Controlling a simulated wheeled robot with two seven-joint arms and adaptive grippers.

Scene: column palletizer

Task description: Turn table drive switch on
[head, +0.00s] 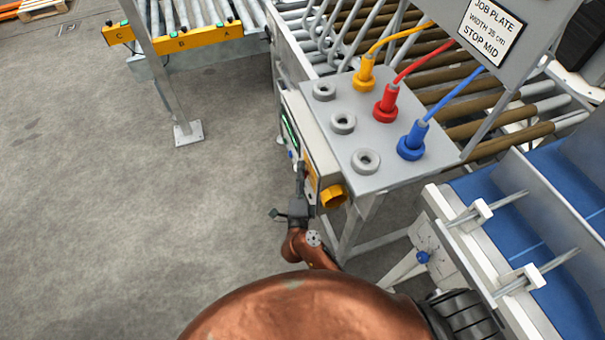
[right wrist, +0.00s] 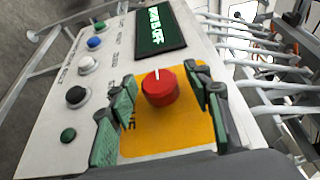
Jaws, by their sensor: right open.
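The drive switch is a red round knob (right wrist: 160,88) with a white pointer mark, on a yellow plate (right wrist: 140,145) in the right wrist view. A dark display (right wrist: 158,28) beside it shows green text that seems to end in "IS OFF". My right gripper (right wrist: 163,112) is open, its green-padded fingers on either side of the knob with gaps visible; it holds nothing. In the head view my right gripper (head: 298,195) is at the face of the control box (head: 318,150), and the knob is hidden there. My left gripper is not in view.
Several buttons, including a blue one (right wrist: 94,43) and a green one (right wrist: 68,135), line the panel. Above the box, a grey shelf (head: 385,165) holds yellow, red and blue plugs with cables. A yellow cylinder (head: 333,196) juts from the box. Open floor (head: 90,200) lies left.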

